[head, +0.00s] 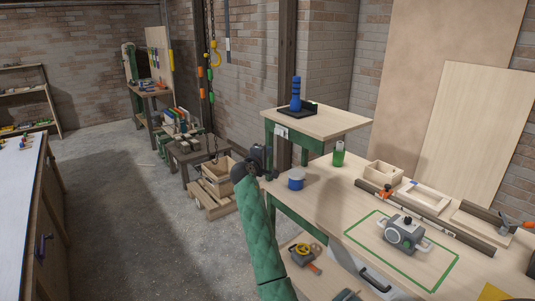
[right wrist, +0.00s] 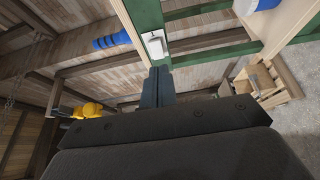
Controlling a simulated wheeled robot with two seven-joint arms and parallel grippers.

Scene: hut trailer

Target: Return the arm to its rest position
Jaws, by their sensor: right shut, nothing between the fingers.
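My right arm, in a green quilted sleeve, reaches up from the bottom middle of the head view. Its dark right gripper (head: 262,158) is in the air at the left end of the workbench (head: 335,205), near the raised bench's green leg. In the right wrist view the fingers (right wrist: 158,87) are together with nothing between them. My left gripper is in neither view.
A blue-and-white can (head: 296,179) and a green bottle (head: 338,154) stand on the workbench near the gripper. A blue cylinder (head: 296,92) stands on the raised bench (head: 330,122). A wooden crate (head: 217,178) is beyond the gripper. Open floor (head: 135,225) lies left of my arm.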

